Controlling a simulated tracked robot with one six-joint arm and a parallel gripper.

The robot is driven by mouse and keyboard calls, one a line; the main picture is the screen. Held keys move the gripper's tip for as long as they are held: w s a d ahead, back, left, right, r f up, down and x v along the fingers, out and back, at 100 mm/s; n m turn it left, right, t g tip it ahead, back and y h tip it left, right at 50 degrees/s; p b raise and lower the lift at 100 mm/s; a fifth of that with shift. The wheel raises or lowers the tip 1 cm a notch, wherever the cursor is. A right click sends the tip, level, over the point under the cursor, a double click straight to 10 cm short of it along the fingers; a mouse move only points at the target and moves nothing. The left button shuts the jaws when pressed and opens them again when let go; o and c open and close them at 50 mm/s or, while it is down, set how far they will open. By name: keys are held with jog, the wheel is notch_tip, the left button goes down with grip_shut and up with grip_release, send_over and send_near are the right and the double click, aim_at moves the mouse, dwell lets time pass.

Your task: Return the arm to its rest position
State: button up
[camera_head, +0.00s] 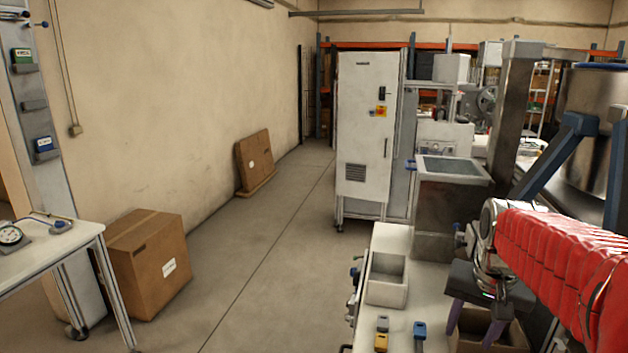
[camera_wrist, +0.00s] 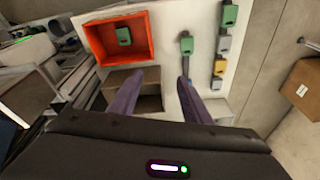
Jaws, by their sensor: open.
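My arm (camera_head: 555,265), in a red ribbed sleeve, reaches in from the right in the head view. My gripper (camera_head: 473,328) hangs at its end, pointing down over the right side of the white bench. In the wrist view its two purple fingers (camera_wrist: 162,80) are spread apart, with nothing held between them. A green-topped piece (camera_wrist: 186,44) lies on the bench beyond the right finger, apart from it. An orange bin (camera_wrist: 144,22) beyond the left finger holds a green piece (camera_wrist: 123,36).
The white bench (camera_head: 385,240) carries a grey open box (camera_head: 388,292), a yellow piece (camera_head: 381,342) and a blue-topped piece (camera_head: 419,330). A steel cabinet (camera_head: 446,215) and a metal vessel (camera_head: 585,110) stand close to the arm. Open floor lies left, with a cardboard box (camera_head: 150,265).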

jog(key=s+a+f+n+t, duration=0.1)
jog(key=s+a+n+t, duration=0.2)
jog(key=s+a, duration=1)
jog(key=s+n, duration=0.1)
jog(key=n, duration=0.2)
jog(key=shift+f+y, duration=0.2)
jog(key=shift+y, duration=0.2)
jog(key=shift+s+a, duration=0.1)
jog(key=shift+c, duration=0.5)
